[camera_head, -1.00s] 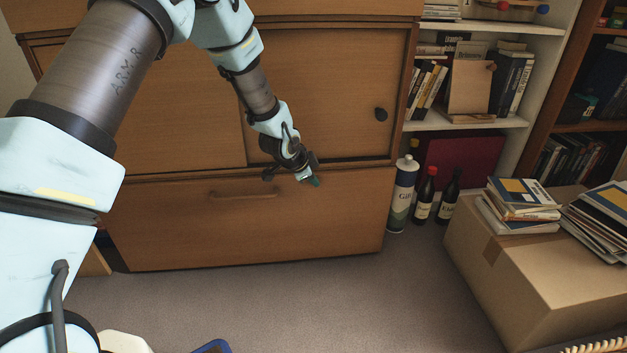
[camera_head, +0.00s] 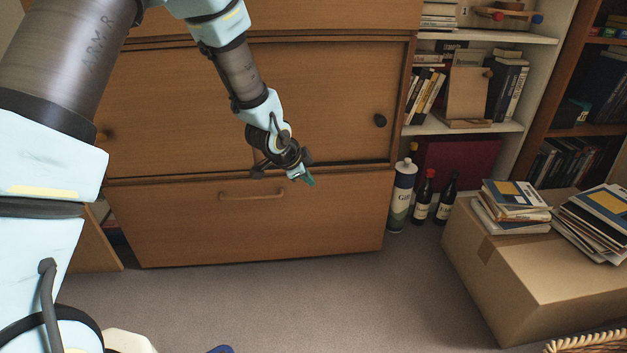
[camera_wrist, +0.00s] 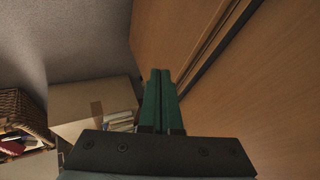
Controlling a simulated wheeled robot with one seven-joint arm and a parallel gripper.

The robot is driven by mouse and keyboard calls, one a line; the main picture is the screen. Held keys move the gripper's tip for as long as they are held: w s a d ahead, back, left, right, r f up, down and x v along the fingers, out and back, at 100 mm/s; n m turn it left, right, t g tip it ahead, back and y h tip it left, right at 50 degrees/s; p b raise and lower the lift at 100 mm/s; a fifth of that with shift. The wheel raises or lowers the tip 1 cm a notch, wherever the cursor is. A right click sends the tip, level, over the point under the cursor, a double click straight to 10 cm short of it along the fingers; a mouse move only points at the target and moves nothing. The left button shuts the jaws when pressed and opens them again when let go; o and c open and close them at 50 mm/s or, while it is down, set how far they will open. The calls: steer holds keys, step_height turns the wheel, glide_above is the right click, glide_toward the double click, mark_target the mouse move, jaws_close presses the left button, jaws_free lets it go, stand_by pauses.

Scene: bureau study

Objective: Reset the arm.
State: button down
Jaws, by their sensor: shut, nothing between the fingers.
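My arm reaches from the left of the head view across the front of a wooden cabinet (camera_head: 330,100). My gripper (camera_head: 308,180) hangs in front of the cabinet, near the top of its wide lower drawer (camera_head: 330,220). In the wrist view the green fingers of my gripper (camera_wrist: 162,75) lie side by side, shut and empty. The cabinet front (camera_wrist: 245,100) fills the right of that view. Whether the gripper touches the cabinet is not clear.
A cardboard box (camera_head: 530,280) topped with books stands at the right. A wicker basket (camera_wrist: 22,108) is at the wrist view's left. The carpet (camera_head: 300,300) before the drawer is clear.

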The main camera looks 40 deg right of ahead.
steer(key=w+a+r+n+y, duration=0.1)
steer(key=w+a+r+n, duration=0.15)
steer(key=a, duration=0.55)
steer(key=w+a+r+n+t+y, duration=0.1)
steer(key=w+a+r+n+y, duration=0.2)
steer(key=a, duration=0.5)
steer(key=w+a+r+n, duration=0.15)
steer(key=a+n, duration=0.25)
steer(key=a, duration=0.5)
steer(key=s+a+r+n+g+y, duration=0.1)
steer(key=s+a+r+n, duration=0.1)
steer(key=s+a+n, duration=0.35)
steer(key=s+a+r+n+y, duration=0.1)
steer(key=s+a+n, duration=0.1)
steer(key=a, duration=0.6)
steer(key=s+a+r+n+g+y, duration=0.1)
steer(key=s+a+r+n, duration=0.1)
steer(key=s+a+n, duration=0.35)
step_height(320, 180, up, 37)
steer(key=w+a+m+p, duration=0.1)
steer(key=p, duration=3.5)
steer(key=shift+w+a+f+p, duration=0.2)
steer(key=shift+w+p, duration=0.15)
steer(key=shift+p, duration=0.05)
